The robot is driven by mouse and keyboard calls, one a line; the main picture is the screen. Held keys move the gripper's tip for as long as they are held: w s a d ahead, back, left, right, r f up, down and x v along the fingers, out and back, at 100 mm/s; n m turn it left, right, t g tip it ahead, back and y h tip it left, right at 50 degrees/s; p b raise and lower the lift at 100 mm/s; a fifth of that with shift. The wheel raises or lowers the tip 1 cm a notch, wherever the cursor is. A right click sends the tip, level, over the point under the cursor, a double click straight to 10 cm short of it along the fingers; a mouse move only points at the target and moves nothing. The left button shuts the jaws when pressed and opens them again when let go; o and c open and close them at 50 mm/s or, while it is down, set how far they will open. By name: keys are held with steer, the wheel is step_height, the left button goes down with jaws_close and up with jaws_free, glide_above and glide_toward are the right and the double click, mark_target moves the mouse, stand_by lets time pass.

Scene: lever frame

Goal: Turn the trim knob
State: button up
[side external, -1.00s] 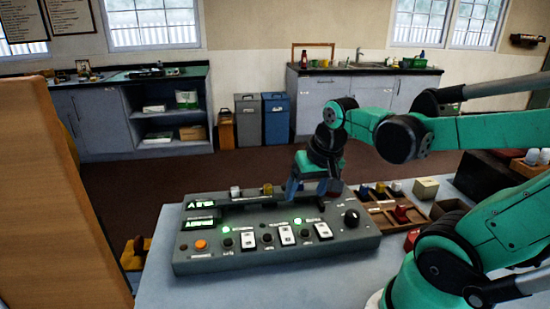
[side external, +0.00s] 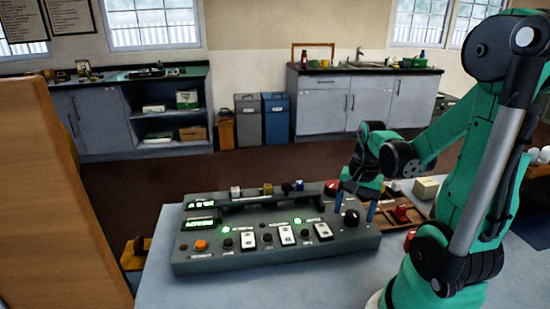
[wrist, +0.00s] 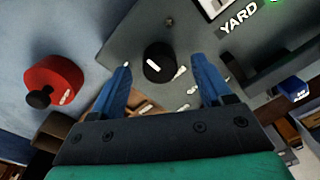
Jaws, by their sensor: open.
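A black round knob (side external: 351,217) sits at the right end of the grey control panel (side external: 205,264); I take it as the trim knob, though its label is not readable. My gripper (side external: 355,208) is open, pointing down at this end of the panel. In the wrist view the knob (wrist: 158,62) shows between the two blue fingertips of my gripper (wrist: 161,70), with a gap on each side. White marks lie on the panel beside it. Whether the fingertips are level with the knob or above it I cannot tell.
Several coloured levers (side external: 267,189) stand along the panel's back. White switches (side external: 286,235) and an orange button (side external: 201,245) are on its face. A wooden tray (side external: 421,214) with a red block lies to the right. A red round object (wrist: 52,82) is left in the wrist view.

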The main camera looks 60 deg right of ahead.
steer(key=shift+f, duration=0.3)
jaws_close()
steer(key=shift+n, duration=0.4)
steer(key=n, duration=0.4)
steer(key=shift+n, duration=0.3)
steer(key=shift+w+n, duration=0.1)
steer(key=shift+n, duration=2.2)
